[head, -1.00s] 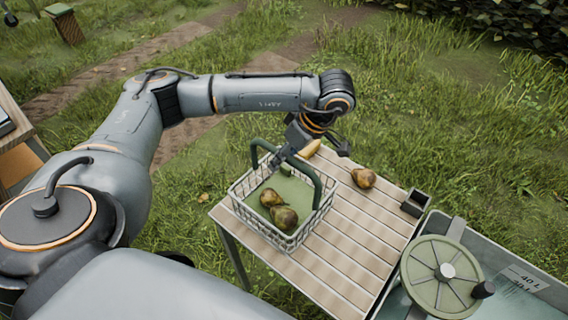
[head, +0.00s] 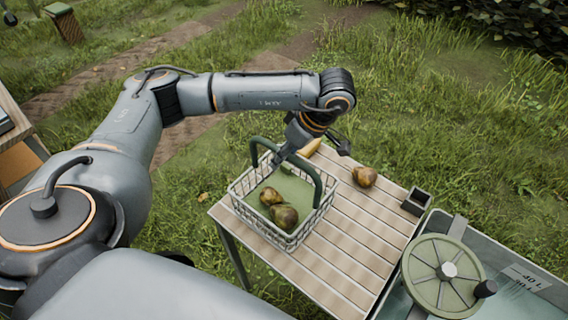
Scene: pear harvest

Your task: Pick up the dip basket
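The dip basket (head: 240,206), a white wire basket with a green floor and a green arched handle (head: 318,190), stands on a slatted wooden table. Two brownish pears (head: 283,216) lie in it. My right gripper is not in view.
On the slatted table (head: 345,262), a pear (head: 364,176) lies right of the basket, a yellowish pear-like fruit (head: 311,148) lies behind it, and a small dark box (head: 415,202) sits at the right edge. A water tank (head: 520,262) with a green wheel (head: 443,276) stands right.

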